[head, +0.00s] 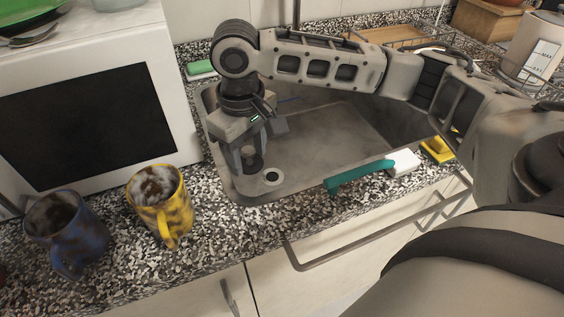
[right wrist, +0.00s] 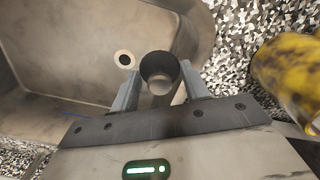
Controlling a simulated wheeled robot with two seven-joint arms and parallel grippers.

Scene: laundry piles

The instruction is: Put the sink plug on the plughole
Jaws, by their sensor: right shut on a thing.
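The sink plug (head: 252,159) is a small dark round cup-like piece held between the fingers of my right gripper (head: 249,164). In the right wrist view the plug (right wrist: 160,68) sits between the two fingertips, its dark rim facing the camera. The plughole (head: 272,176) is a pale ring with a dark centre in the sink floor, near its front left corner. It also shows in the right wrist view (right wrist: 124,59), just left of the plug and apart from it. The height of the plug above the sink floor is hard to tell. My left gripper is not in view.
A yellow mug (head: 163,205) and blue mug (head: 68,232) stand left, before a microwave (head: 150,70). A green sponge (head: 200,68) lies behind.

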